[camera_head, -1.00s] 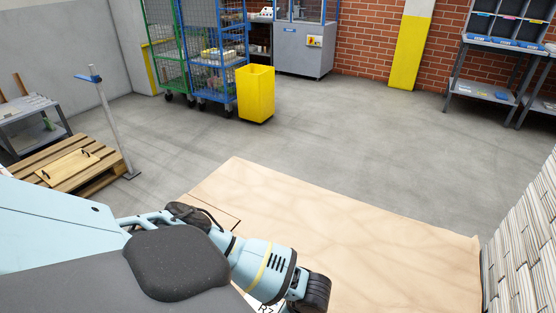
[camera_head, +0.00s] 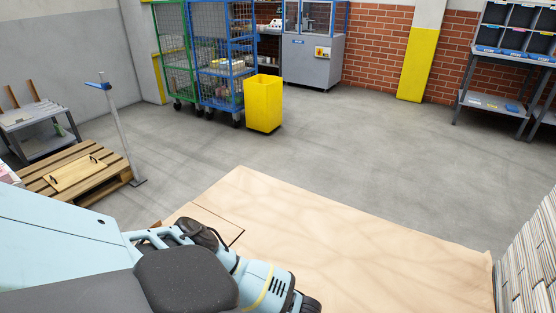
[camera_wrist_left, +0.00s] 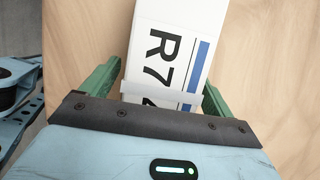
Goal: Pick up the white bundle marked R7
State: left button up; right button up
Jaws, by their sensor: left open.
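The white bundle marked R7 (camera_wrist_left: 182,18) shows in the left wrist view, with large black characters, a blue stripe and a pale band across it. A further character after R7 is partly cut off by my gripper's edge. My left gripper (camera_wrist_left: 161,76) is open, with one green finger on each side of the bundle. A gap shows beside each finger, and I cannot tell how far down the fingers reach. In the head view only my left arm shows at the bottom; its fingers and the bundle are out of sight. My right gripper is in neither view.
A brown paper-like surface (camera_head: 360,235) spreads ahead. Stacked papers (camera_head: 530,260) stand at the right edge. A pallet (camera_head: 110,175) and a post (camera_head: 118,125) are at the left. A yellow bin (camera_head: 263,104) and cage trolleys (camera_head: 225,65) stand behind, with open floor between.

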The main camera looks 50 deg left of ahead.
pick_arm(q)
jog(key=c, duration=1.8)
jog(key=shift+r, duration=0.15)
jog(key=shift+c, duration=0.2)
jog(key=shift+w+r+p, duration=0.15)
jog(key=shift+r+p, duration=0.25)
jog(key=shift+r, duration=0.95)
jog(key=s+d, duration=0.3)
jog(key=s, duration=0.1)
jog(key=s+d+r+p, duration=0.1)
jog(key=s+d, duration=0.1)
jog(key=s, duration=0.3)
jog(key=s+d+r, duration=0.1)
jog(key=s+d, duration=0.2)
jog(key=s, duration=0.1)
jog(key=shift+s+d, duration=0.3)
jog(key=shift+s, duration=0.05)
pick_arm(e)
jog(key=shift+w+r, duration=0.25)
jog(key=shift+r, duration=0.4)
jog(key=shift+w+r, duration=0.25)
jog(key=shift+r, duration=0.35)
pick_arm(q)
jog(key=shift+w+r+p, duration=0.1)
jog(key=shift+r+p, duration=0.05)
jog(key=shift+p, duration=0.15)
